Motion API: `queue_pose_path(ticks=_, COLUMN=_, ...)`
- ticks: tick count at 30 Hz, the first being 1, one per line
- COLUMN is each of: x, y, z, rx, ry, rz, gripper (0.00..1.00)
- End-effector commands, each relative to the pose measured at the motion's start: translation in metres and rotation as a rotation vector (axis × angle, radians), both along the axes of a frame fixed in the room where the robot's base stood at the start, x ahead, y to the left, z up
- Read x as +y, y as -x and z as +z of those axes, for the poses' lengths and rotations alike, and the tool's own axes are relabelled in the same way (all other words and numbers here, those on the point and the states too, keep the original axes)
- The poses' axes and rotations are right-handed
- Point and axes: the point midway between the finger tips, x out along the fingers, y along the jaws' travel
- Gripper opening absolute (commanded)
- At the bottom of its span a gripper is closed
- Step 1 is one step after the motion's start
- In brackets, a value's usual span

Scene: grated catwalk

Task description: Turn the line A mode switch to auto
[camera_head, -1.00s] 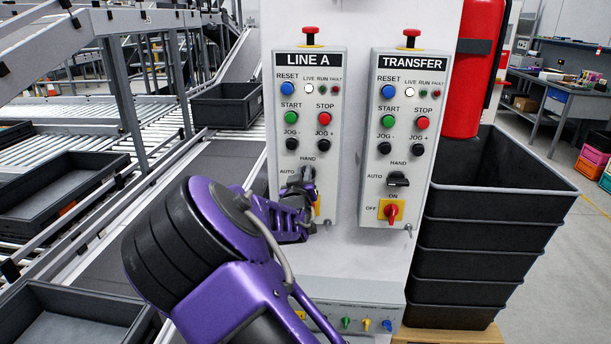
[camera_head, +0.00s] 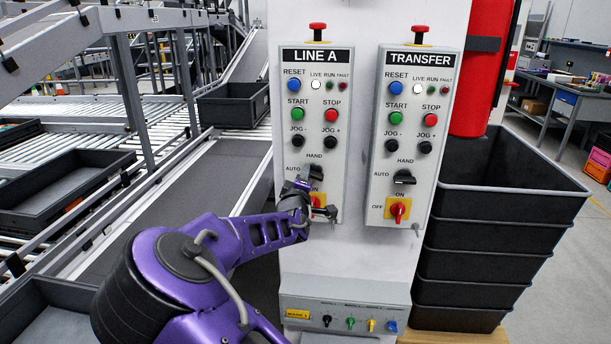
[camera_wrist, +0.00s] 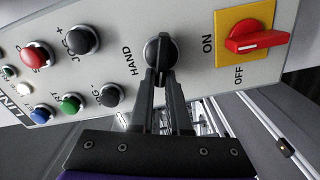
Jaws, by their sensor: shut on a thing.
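The line A mode switch (camera_head: 313,172) is a black knob on the LINE A panel, with HAND above it and AUTO to its left. In the wrist view the knob (camera_wrist: 161,50) is at top centre, the HAND label to its left. My gripper (camera_wrist: 161,82) is shut on the knob's handle, a finger on each side. In the head view my gripper (camera_head: 304,184) reaches the knob from the lower left. The handle runs roughly upright in the turned wrist view. Which mark its pointer meets is hard to tell, as the fingers cover the AUTO side.
A red rotary switch (camera_wrist: 257,40) on a yellow plate sits just below the knob on the panel. Push buttons (camera_head: 297,114) are above. The TRANSFER panel (camera_head: 413,140) is to the right, black crates (camera_head: 470,262) beyond it. A conveyor (camera_head: 190,200) runs at left.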

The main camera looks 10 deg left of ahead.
Motion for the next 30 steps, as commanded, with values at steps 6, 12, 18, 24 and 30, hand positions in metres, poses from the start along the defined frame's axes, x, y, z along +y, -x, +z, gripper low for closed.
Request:
queue_pose_path(ticks=6, x=0.0016, y=0.0003, z=-0.0059, rx=0.006, ry=0.167, rz=0.001, gripper=0.0)
queue_pose_path(ticks=12, x=0.0013, y=0.0002, z=-0.0075, rx=0.01, ry=0.27, rz=0.0, gripper=0.0)
queue_pose_path(ticks=18, x=0.0014, y=0.0003, z=-0.0084, rx=0.012, ry=0.324, rz=0.0, gripper=0.0)
queue_pose_path(ticks=24, x=0.0012, y=0.0002, z=-0.0082, rx=0.013, ry=0.343, rz=0.0, gripper=0.0)
queue_pose_path(ticks=30, x=0.001, y=0.0002, z=-0.0083, rx=0.014, ry=0.345, rz=0.001, gripper=0.0)
